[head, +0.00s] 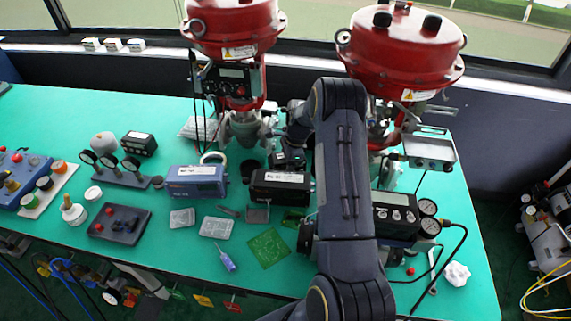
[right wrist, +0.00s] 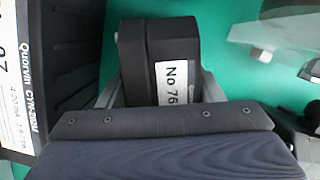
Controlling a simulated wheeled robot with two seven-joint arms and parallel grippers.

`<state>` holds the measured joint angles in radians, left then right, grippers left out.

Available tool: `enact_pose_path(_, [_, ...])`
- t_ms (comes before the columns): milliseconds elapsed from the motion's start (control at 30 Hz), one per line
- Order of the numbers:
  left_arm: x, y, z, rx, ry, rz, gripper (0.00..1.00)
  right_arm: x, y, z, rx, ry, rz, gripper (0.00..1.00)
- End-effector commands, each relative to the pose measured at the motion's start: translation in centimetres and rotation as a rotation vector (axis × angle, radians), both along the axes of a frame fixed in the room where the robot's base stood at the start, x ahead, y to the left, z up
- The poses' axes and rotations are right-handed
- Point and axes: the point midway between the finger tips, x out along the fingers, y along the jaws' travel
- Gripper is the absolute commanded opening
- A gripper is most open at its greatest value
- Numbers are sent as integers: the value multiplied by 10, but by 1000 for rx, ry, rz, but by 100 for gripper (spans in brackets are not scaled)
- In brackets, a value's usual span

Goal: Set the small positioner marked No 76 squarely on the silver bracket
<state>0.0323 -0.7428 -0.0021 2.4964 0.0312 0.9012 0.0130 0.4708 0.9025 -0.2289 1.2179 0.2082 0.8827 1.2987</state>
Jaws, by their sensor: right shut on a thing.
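The small black positioner with a white label reading No 76 (right wrist: 172,84) fills the upper middle of the right wrist view. My right gripper (right wrist: 160,92) is shut on it, with a grey finger along each side. In the head view my right arm reaches up the middle, and a small dark block, seemingly this positioner (head: 290,158), is at its hand, partly hidden. I cannot tell whether it touches the table. The silver bracket (head: 430,150) is on the right red valve, apart from and right of the gripper. My left gripper is not in view.
A black labelled box (head: 280,187) lies close by; a similar box fills the wrist view's left edge (right wrist: 60,60). A blue-grey box (head: 196,181) stands left of it. Red valves (head: 235,30) (head: 403,55) rise behind. Gauges and a black device (head: 395,217) sit right of my arm.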

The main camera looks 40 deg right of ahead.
Motion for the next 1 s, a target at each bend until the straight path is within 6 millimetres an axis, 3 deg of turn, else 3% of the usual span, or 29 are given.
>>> enact_pose_path(33, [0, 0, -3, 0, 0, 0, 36, 1, 0, -2, -1, -2, -1, 12])
enact_pose_path(67, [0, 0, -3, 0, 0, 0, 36, 0, 0, -3, 0, 0, 0, 61])
enact_pose_path(200, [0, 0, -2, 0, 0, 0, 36, 0, 0, -2, 0, 0, 0, 80])
enact_pose_path(633, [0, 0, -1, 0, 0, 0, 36, 0, -2, 8, -2, -2, 0, 82])
enact_pose_path(1000, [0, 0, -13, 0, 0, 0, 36, -9, -21, 80, -4, -4, 0, 82])
